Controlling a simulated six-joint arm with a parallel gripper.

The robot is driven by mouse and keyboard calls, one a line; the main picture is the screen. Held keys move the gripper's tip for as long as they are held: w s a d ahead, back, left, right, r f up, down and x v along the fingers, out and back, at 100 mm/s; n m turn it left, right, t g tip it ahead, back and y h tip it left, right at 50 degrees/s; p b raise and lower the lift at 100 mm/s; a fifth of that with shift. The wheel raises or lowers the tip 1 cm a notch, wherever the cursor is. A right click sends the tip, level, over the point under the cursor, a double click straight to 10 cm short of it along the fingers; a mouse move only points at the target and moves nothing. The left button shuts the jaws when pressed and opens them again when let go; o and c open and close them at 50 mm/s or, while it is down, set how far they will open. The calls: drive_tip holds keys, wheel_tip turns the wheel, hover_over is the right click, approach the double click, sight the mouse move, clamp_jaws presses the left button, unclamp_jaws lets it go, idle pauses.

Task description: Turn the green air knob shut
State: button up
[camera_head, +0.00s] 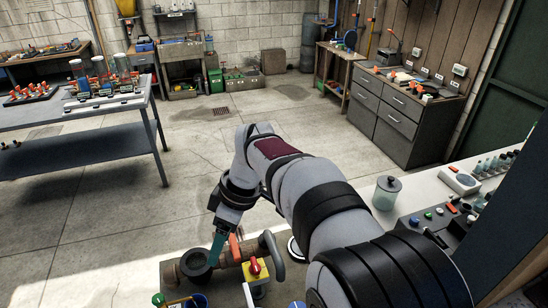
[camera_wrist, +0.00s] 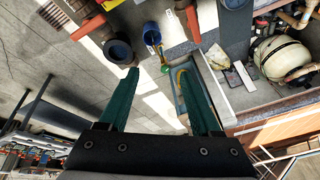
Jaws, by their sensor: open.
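A small green knob (camera_head: 158,299) shows at the lower left edge of the head view, beside a yellow bar. What looks like the same green knob (camera_wrist: 164,68) appears in the wrist view, between the tips in the picture and seemingly beyond them. My gripper (camera_wrist: 159,72) has two teal fingers spread apart with nothing between them. In the head view my gripper (camera_head: 217,245) points down over the pipework, right of and above the knob in the picture. I cannot tell the exact gap. The knob's lower part is cut off in the head view.
A brown pipe with an orange handle (camera_head: 235,248), a dark round fitting (camera_head: 196,265) and a yellow box with a red knob (camera_head: 256,272) crowd around the gripper. A blue cup (camera_wrist: 152,34) stands close to the green knob. A jar (camera_head: 388,192) stands on the right bench.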

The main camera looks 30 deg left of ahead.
sight(158, 298)
drive_tip(key=s+a+f+n+g, duration=0.1)
drive_tip(key=s+a+f+n, duration=0.15)
drive_tip(key=a, duration=0.25)
drive_tip(key=s+a+f+n, duration=0.2)
drive_tip(key=a+n, duration=0.2)
drive_tip(key=a, duration=0.2)
drive_tip(key=x, duration=1)
drive_tip(key=d+x, duration=0.1)
drive_tip(key=x, duration=0.4)
drive_tip(key=shift+s+a+f, duration=0.1)
drive_tip(key=shift+f, duration=0.2)
drive_tip(key=shift+c, duration=0.3)
clamp_jaws()
